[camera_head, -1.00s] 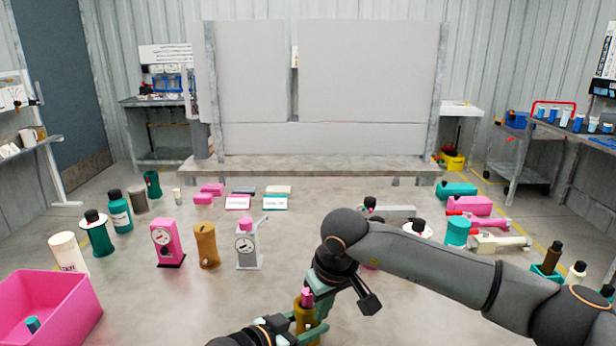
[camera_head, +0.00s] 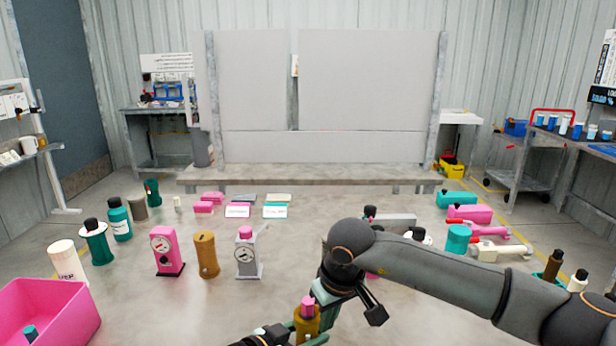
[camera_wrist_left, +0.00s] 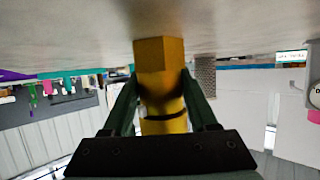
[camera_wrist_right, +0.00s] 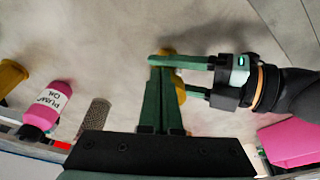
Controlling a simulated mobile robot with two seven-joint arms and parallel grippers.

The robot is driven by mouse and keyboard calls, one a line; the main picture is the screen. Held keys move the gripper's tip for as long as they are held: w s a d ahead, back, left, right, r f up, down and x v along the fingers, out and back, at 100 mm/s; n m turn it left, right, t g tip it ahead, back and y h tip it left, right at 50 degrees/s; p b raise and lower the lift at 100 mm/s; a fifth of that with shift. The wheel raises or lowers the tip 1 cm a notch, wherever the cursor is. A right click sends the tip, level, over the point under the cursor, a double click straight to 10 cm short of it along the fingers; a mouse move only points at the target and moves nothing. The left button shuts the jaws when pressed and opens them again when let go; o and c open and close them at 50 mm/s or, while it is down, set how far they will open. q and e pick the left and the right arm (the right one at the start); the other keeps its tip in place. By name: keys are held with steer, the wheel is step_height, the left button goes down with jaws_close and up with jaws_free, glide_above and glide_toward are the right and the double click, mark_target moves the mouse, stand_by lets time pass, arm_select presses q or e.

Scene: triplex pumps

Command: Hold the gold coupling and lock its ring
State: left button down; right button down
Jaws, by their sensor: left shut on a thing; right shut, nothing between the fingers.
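The fingers of both grippers partly hide the coupling there. The ring's lock state cannot be made out.
A pink bin (camera_head: 45,310) is at the front left. A pink gauge block (camera_head: 167,252), a gold cylinder (camera_head: 206,254) and a grey gauge block (camera_head: 248,255) stand left of my grippers. Several pink and teal parts lie right, behind my right arm. The centre floor area is clear.

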steer(key=w+v, duration=0.1)
steer(key=v, duration=0.4)
steer(key=shift+a+r, duration=0.3)
steer(key=shift+r, duration=0.25)
arm_select(q)
steer(key=shift+c, duration=0.5)
jaws_free()
